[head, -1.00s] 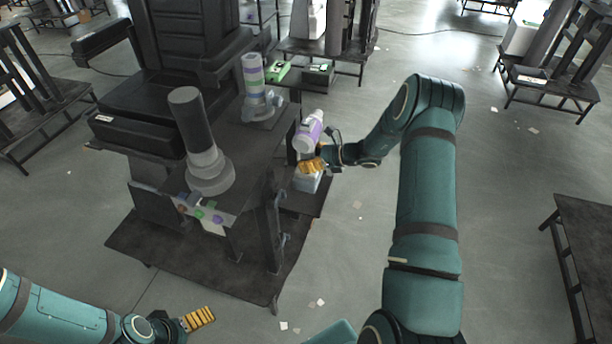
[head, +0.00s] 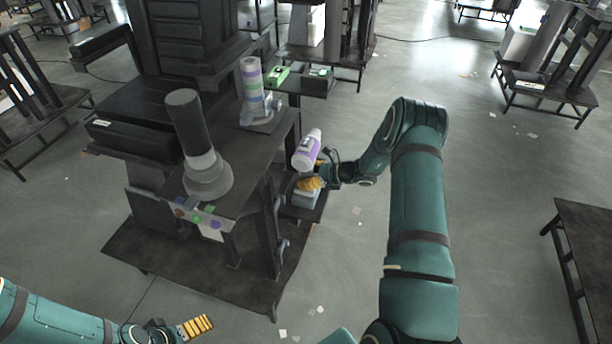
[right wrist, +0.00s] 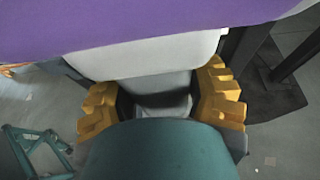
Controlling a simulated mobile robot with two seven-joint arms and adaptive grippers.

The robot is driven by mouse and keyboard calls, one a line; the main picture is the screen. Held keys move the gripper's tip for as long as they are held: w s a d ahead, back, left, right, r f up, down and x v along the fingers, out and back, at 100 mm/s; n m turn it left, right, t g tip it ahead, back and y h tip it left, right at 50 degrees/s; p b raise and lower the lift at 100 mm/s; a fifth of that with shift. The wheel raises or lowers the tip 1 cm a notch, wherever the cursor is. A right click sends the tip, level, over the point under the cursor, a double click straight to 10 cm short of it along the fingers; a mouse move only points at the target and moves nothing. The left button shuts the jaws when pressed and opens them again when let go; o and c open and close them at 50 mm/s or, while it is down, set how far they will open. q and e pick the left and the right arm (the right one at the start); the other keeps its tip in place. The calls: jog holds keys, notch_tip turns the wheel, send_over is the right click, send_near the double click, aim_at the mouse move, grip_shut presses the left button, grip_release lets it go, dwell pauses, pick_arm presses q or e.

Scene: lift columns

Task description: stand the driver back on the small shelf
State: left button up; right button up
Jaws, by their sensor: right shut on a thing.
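The driver (head: 306,152) has a purple and white body and a light grey base (head: 305,198). My right gripper (head: 311,183) is shut on it below the body, between body and base. In the right wrist view the purple and white body (right wrist: 150,30) fills the top, and the yellow fingers (right wrist: 163,105) stand on both sides of the grey grip. The small dark shelf (head: 292,211) is at the station's right side, under the base. I cannot tell whether the base touches it. My left gripper (head: 197,326) is low at the left, away from the driver; its jaw gap is unclear.
The station's dark table (head: 258,143) carries a grey and black column (head: 200,150) and a banded cylinder (head: 253,85). A black seat-like structure (head: 150,115) stands behind. Open floor lies right of the shelf, with another dark table (head: 585,235) at the far right.

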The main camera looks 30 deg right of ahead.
jog(key=o, duration=1.3)
